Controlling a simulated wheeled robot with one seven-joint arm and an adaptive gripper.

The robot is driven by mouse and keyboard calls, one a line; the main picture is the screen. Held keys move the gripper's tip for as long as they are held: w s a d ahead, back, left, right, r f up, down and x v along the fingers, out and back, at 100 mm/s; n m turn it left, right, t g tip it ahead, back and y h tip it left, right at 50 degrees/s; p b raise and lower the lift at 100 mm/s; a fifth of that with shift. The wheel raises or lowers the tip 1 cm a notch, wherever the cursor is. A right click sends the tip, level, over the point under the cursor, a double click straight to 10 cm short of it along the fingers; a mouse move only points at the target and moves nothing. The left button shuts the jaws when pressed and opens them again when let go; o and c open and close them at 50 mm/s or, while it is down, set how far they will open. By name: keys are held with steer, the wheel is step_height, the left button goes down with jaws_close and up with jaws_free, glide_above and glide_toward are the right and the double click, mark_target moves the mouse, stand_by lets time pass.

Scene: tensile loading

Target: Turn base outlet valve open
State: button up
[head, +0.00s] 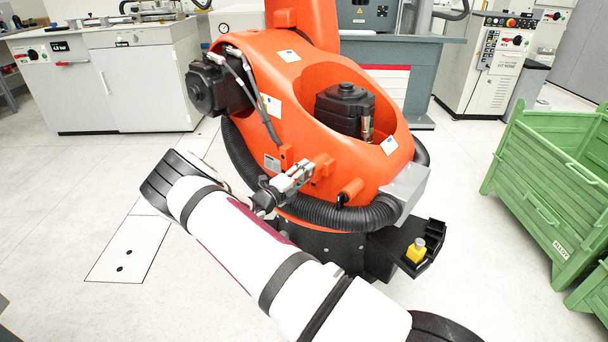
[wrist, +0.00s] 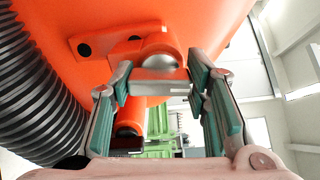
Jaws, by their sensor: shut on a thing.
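My gripper (head: 295,178) is at the front of the large orange machine, beside a small orange bracket on its lower body. In the wrist view, my gripper (wrist: 163,84) has its two teal-padded fingers on either side of a small fitting. This fitting, which I take to be the outlet valve (wrist: 160,62), has a rounded silver top and a flat grey bar below it, on an orange mount. The gripper is shut on it, though the contact itself is hard to see. The fingers hide the valve in the head view, and its turn angle cannot be told.
The orange machine (head: 290,100) stands close in front. A black ribbed hose (head: 330,217) curves around its base, near my gripper. A yellow bottle (head: 416,252) sits on a black ledge. A green crate (head: 545,190) stands at the right. The floor at left is clear.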

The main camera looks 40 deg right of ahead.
stand_by(0.3)
steer(key=o, duration=1.2)
steer(key=shift+c, duration=0.2)
steer(key=v, duration=1.2)
steer(key=shift+a, duration=0.1)
